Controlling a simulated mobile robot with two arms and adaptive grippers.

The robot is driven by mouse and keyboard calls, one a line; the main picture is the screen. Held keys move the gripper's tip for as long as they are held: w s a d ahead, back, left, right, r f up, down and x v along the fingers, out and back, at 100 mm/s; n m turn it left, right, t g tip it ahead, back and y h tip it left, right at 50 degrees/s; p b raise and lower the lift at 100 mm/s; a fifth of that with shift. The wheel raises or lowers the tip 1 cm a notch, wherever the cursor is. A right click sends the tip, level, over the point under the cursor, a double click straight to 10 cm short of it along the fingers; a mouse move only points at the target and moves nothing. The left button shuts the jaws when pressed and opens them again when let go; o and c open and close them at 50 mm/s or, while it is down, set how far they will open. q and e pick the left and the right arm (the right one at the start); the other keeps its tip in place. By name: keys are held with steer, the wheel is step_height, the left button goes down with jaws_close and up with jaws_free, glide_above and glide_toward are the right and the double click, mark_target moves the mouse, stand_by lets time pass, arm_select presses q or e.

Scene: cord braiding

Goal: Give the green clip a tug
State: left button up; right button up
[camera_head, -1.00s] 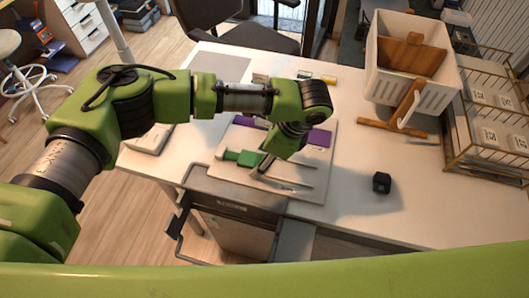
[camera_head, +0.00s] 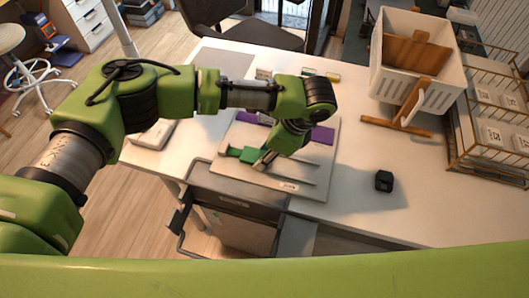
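The green clip (camera_head: 249,155) lies on the pale board (camera_head: 228,171) near the middle of the table. My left gripper (camera_head: 264,161) is low over the board, at the right end of the green clip. Its fingers are small and partly hidden by my wrist, so I cannot tell whether they grip the clip. Thin dark cords (camera_head: 300,176) run to the right across the board from near the gripper. My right gripper is not in view.
Purple blocks (camera_head: 322,135) sit at the board's far side. A small black block (camera_head: 383,181) stands on bare table to the right. A white bin (camera_head: 390,82), a wooden stand (camera_head: 397,126) and a wire rack (camera_head: 459,150) fill the right back.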

arm_select(q)
steer(key=shift+d, duration=0.2)
stand_by(0.4)
steer(key=shift+p, duration=0.5)
steer(key=o, duration=1.3)
steer(key=shift+a, duration=0.1)
steer(key=o, duration=0.3)
